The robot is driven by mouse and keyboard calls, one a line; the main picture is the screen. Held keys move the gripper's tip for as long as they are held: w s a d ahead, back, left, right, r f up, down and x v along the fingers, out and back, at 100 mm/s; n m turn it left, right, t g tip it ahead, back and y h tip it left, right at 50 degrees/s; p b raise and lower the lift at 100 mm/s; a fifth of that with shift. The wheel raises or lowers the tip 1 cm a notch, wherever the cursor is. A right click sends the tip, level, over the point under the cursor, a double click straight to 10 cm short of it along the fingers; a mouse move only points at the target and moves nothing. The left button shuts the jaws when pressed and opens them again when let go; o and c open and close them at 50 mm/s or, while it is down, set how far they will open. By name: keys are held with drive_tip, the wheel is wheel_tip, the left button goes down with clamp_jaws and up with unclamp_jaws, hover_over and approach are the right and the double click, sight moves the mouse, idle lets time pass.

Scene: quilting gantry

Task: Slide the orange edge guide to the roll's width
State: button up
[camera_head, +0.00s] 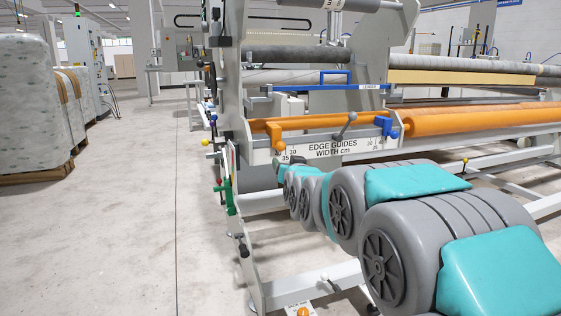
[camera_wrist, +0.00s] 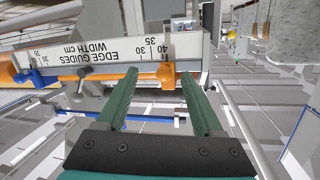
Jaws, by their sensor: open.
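The orange edge guide (camera_head: 277,134) sits near the left end of the white scale plate marked "EDGE GUIDES WIDTH cm" (camera_head: 330,148), by the 30 and 35 marks. A blue guide (camera_head: 385,126) is near the plate's right end. The wrist view shows the plate upside down, with the orange guide (camera_wrist: 168,77) at right and the blue guide (camera_wrist: 32,77) at left. My gripper (camera_wrist: 159,74) is open, its two green fingers apart, with the orange guide in line with the gap between their tips. I cannot tell whether they touch it. The head view does not clearly show the gripper.
An orange roll (camera_head: 480,119) lies to the right of the plate. A grey lever with a round knob (camera_head: 346,126) stands between the guides. A blue bar (camera_head: 345,87) is above. Wrapped stacks (camera_head: 30,105) stand at left, with clear floor (camera_head: 140,190) before the machine.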

sight(281, 148)
drive_tip(key=shift+t, duration=0.8)
drive_tip(key=w, duration=0.3)
drive_tip(key=w+a+r, duration=0.1)
drive_tip(key=w, duration=0.2)
drive_tip(key=w+b, duration=0.1)
drive_tip(key=w, duration=0.1)
drive_tip(key=shift+w+a+r, duration=0.3)
drive_tip(key=shift+w+r, duration=0.1)
drive_tip(key=shift+w+a+r, duration=0.1)
drive_tip(key=shift+w, duration=0.4)
clamp_jaws()
